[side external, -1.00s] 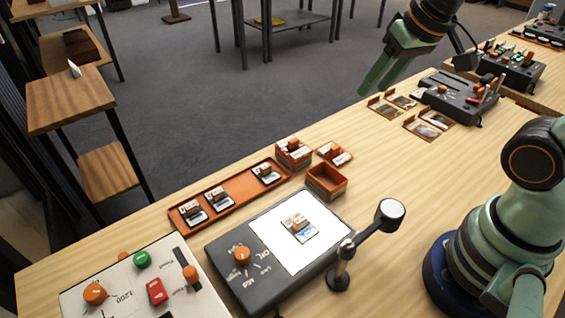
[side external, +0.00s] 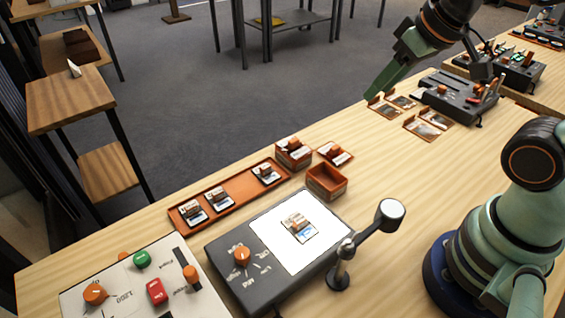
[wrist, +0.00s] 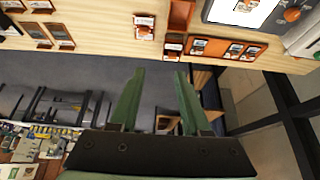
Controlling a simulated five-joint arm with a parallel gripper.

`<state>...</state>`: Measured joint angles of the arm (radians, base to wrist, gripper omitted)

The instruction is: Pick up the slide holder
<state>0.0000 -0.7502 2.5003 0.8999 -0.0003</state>
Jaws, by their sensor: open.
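Several slide holders are in view, each a small pale slide with an orange-brown grip. One slide holder (side external: 298,227) lies on the lit white panel of the light box (side external: 239,286). Others sit in the long orange tray (side external: 232,199), on a small orange mat (side external: 322,151) and on top of a stacked box (side external: 292,160). The matted one (wrist: 145,30) shows at the top of the wrist view. My gripper (side external: 371,93) is raised high beyond the far table edge, away from all of them. In the wrist view my gripper (wrist: 156,82) is open and empty.
An open, empty orange box (side external: 326,182) stands between the stack and the light box. A magnifier on a jointed arm (side external: 391,209) rises beside the light box. A white control panel (side external: 124,292) is at front left. Bare wood lies right of the boxes.

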